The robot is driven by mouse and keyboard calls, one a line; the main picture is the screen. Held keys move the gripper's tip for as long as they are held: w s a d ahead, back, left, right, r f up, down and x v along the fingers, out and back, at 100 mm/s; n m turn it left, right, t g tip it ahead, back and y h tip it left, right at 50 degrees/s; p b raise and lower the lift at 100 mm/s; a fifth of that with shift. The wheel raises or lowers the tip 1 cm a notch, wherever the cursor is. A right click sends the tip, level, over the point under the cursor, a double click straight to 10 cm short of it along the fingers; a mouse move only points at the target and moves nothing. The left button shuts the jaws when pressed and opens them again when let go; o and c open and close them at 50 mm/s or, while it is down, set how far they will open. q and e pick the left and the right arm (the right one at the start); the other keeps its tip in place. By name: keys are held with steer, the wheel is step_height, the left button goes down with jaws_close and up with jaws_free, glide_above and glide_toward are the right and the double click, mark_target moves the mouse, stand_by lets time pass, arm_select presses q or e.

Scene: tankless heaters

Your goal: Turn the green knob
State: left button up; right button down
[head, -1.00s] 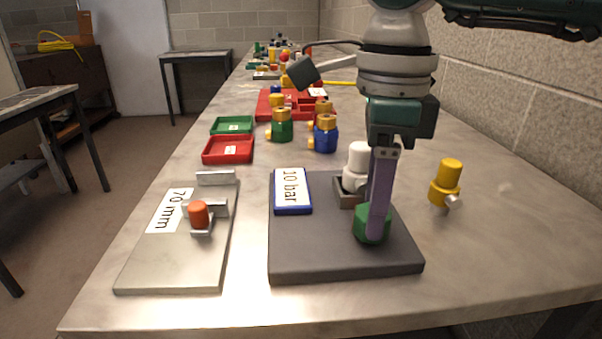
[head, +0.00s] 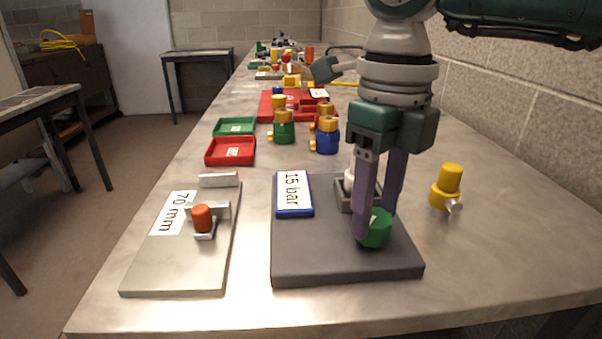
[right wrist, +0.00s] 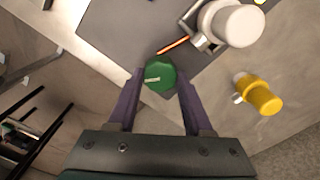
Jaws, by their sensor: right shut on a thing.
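The green knob (head: 379,229) sits at the front right of a dark grey base plate (head: 335,262). My right gripper (head: 375,222) points down over it and is shut on it, one purple finger on each side. In the right wrist view the green knob (right wrist: 160,73), with a pale mark on top, lies between the fingertips. A blue-framed display (head: 293,194) on the plate reads "15 bar". A white fitting (head: 349,180) behind the knob is partly hidden by my fingers in the head view. My left gripper is not in view.
A yellow valve (head: 448,187) stands right of the plate. A metal plate marked "70 mm" (head: 150,270) with an orange-red part (head: 203,217) lies left. Red (head: 229,162) and green trays, and green and blue valves, stand farther back. The bench front is clear.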

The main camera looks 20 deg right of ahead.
mark_target(374, 216)
stand_by(0.5)
steer(key=shift+c, duration=1.5)
jaws_free()
step_height(374, 216, up, 10)
